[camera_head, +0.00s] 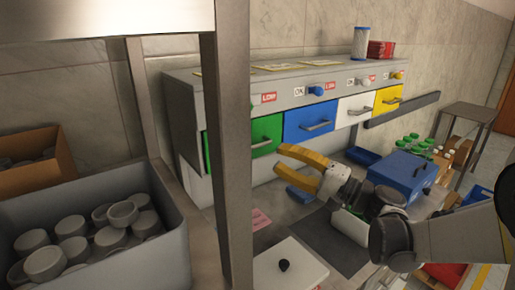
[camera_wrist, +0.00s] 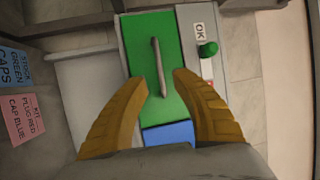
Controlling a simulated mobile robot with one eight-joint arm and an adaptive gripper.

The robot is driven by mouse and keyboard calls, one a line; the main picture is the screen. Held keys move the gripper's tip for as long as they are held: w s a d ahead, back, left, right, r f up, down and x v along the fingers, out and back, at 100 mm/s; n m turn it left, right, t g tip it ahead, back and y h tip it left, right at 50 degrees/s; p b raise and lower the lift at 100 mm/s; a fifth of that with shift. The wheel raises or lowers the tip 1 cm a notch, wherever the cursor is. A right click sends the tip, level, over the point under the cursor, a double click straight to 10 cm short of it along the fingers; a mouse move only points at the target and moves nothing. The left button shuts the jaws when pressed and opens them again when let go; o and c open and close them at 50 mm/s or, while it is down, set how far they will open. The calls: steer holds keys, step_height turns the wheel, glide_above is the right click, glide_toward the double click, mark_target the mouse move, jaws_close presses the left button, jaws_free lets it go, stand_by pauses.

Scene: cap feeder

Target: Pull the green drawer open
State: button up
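The green drawer (camera_head: 268,128) is at the left end of a row of coloured drawers in a grey cabinet, partly hidden by a metal post. Its bar handle (camera_head: 262,144) shows on its front. In the wrist view the green drawer front (camera_wrist: 139,55) fills the upper middle, with the grey handle (camera_wrist: 160,65) upright in the picture. My gripper (camera_head: 284,159) has yellow fingers and is in front of and right of the green drawer. In the wrist view my open gripper (camera_wrist: 160,82) has a finger on each side of the handle's line. I see no contact with the handle.
The blue drawer (camera_head: 309,122), white drawer and yellow drawer run to the right. The metal post (camera_head: 228,150) stands close at left. A grey bin (camera_head: 165,262) of caps is at lower left. A blue box (camera_head: 402,169) and bottles stand at right.

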mark_target(257, 147)
steer(key=b+x, duration=0.1)
steer(key=x, duration=0.7)
steer(key=shift+f+b, duration=0.1)
steer(key=shift+b, duration=0.2)
jaws_close()
